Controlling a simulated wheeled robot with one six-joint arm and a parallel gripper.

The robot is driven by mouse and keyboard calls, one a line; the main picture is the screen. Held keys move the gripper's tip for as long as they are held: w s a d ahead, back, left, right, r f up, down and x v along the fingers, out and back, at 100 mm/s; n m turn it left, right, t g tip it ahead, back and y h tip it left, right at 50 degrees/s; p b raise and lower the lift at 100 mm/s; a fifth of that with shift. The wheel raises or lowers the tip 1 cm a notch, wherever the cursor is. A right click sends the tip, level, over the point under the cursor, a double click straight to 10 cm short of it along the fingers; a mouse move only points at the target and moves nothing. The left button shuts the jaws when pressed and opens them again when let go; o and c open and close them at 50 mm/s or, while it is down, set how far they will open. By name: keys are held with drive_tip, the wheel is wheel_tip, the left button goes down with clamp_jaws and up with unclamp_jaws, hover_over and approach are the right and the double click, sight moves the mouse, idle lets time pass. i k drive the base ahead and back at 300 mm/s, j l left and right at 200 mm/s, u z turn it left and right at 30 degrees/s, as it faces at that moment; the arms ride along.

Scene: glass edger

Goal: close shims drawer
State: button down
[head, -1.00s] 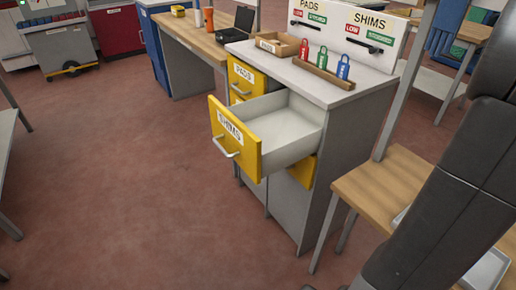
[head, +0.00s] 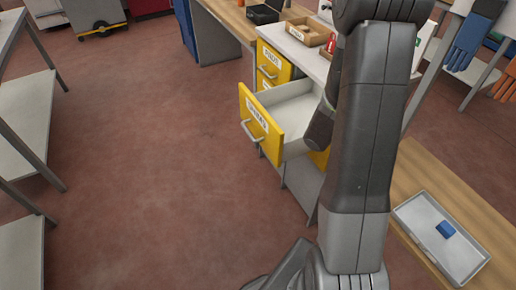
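The shims drawer (head: 261,126) has a yellow front with a white label and a grey bar handle (head: 252,131). It is pulled well out of the grey cabinet, and the part of its pale inside that I can see is empty. My arm stands upright in front of the cabinet and hides the drawer's right side and much of the cabinet. A dark part of my arm shows beside the drawer's right end; I cannot tell whether it touches. My gripper's fingers are not visible. The closed pads drawer (head: 271,61) is above the shims drawer.
Open red-brown floor (head: 160,150) lies left of the drawer. Grey shelving (head: 25,140) stands at the left edge. A wooden bench (head: 440,185) at the right holds a metal tray (head: 408,212) with a blue block (head: 446,229). A cardboard box (head: 306,30) sits on the cabinet top.

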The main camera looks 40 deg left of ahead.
sight(278, 118)
drive_tip(key=j+u, duration=0.15)
drive_tip(key=u, duration=0.2)
drive_tip(key=k+j+u, duration=0.1)
drive_tip(key=u, duration=0.25)
drive_tip(key=j+u, duration=0.2)
drive_tip(key=u, duration=0.15)
drive_tip(key=l+u, duration=0.1)
drive_tip(key=u, duration=0.2)
drive_tip(key=i+l+u, duration=0.1)
drive_tip(key=u, duration=0.15)
